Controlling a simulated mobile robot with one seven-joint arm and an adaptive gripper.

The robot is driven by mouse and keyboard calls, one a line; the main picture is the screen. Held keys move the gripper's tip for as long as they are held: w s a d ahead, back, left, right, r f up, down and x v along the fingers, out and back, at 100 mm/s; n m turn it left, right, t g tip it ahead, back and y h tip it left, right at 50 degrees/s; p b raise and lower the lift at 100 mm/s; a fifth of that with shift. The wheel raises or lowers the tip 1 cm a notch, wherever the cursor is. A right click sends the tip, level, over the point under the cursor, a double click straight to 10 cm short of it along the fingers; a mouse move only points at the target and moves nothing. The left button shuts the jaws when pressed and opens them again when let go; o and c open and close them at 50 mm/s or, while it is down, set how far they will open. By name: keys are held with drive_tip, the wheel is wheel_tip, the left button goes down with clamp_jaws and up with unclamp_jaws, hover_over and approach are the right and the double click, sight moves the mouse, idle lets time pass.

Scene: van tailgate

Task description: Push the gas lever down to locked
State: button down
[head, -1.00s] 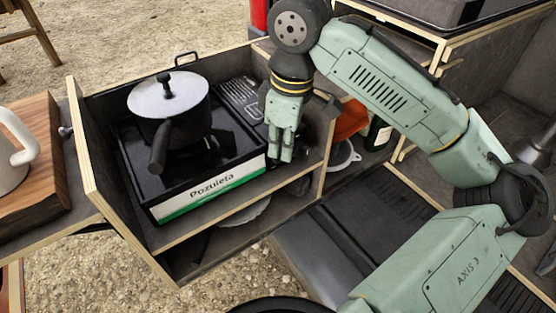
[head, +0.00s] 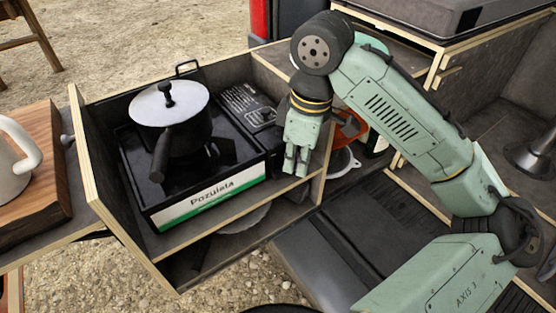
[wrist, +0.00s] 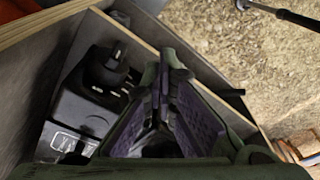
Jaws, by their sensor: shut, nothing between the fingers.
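The black camping stove (head: 158,205) with a white and green "Pozuleta" front label sits in the open wooden box. A pot (head: 185,135) with a silver lid stands on it. I cannot make out the gas lever; the stove's right end is partly hidden by my gripper. My gripper (head: 296,170) is shut and empty, pointing down just right of the stove's right front end, inside the box's right part. In the wrist view its fingers (wrist: 165,80) meet, with purple pads, and a black body with a printed panel (wrist: 65,140) lies to their left.
The box's right wall (head: 322,165) is close beside my gripper, and its front edge runs below. An orange item (head: 350,130) and a bottle stand beyond that wall. A wooden board (head: 35,170) with a pale jug is at the left.

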wheel_tip(320, 180, up, 12)
drive_tip(key=d, duration=0.1)
drive_tip(key=shift+s, duration=0.15)
idle(0.4)
drive_tip(key=shift+f, duration=0.15)
idle(0.3)
